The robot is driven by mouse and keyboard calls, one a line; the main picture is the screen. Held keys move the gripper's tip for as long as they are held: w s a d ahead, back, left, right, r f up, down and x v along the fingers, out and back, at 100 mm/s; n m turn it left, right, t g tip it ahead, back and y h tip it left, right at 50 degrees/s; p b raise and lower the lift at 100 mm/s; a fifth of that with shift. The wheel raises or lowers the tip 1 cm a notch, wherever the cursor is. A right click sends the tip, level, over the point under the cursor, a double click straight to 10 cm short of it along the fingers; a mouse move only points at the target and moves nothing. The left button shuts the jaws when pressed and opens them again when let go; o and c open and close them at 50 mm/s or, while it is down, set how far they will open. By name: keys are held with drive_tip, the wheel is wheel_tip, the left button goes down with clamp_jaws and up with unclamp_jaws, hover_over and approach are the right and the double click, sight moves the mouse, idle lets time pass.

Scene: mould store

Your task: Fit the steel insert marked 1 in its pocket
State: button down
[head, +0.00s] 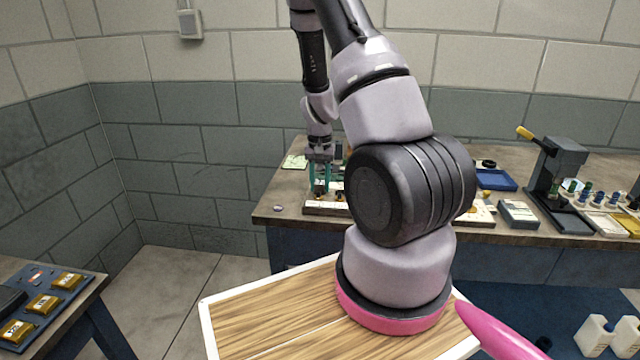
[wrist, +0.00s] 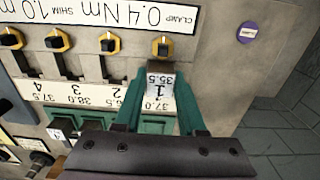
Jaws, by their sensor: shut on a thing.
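The steel insert (wrist: 160,84), marked 1 and 35.5, is between the green fingers of my gripper (wrist: 160,108) in the wrist view. My gripper is shut on it. The insert is at the rightmost lane of a fixture block (wrist: 120,70), just below that lane's black-and-yellow knob (wrist: 162,47). I cannot tell whether it is seated or held above the pocket; the pocket is hidden. In the head view my gripper (head: 320,186) points down over the fixture block (head: 322,209) at the bench's left part, too small for detail.
Several more knobs and dark lanes lie left of the insert. A purple disc (wrist: 247,33) lies on the bare bench to the right. In the head view, a lever press (head: 560,170) and a blue tray (head: 497,180) stand at the right. A side bench (head: 80,325) is at left.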

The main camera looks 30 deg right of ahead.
drive_tip(key=shift+f, duration=0.25)
drive_tip(key=shift+r, duration=0.3)
idle(0.5)
unclamp_jaws()
idle(0.4)
drive_tip(key=shift+r, duration=3.75)
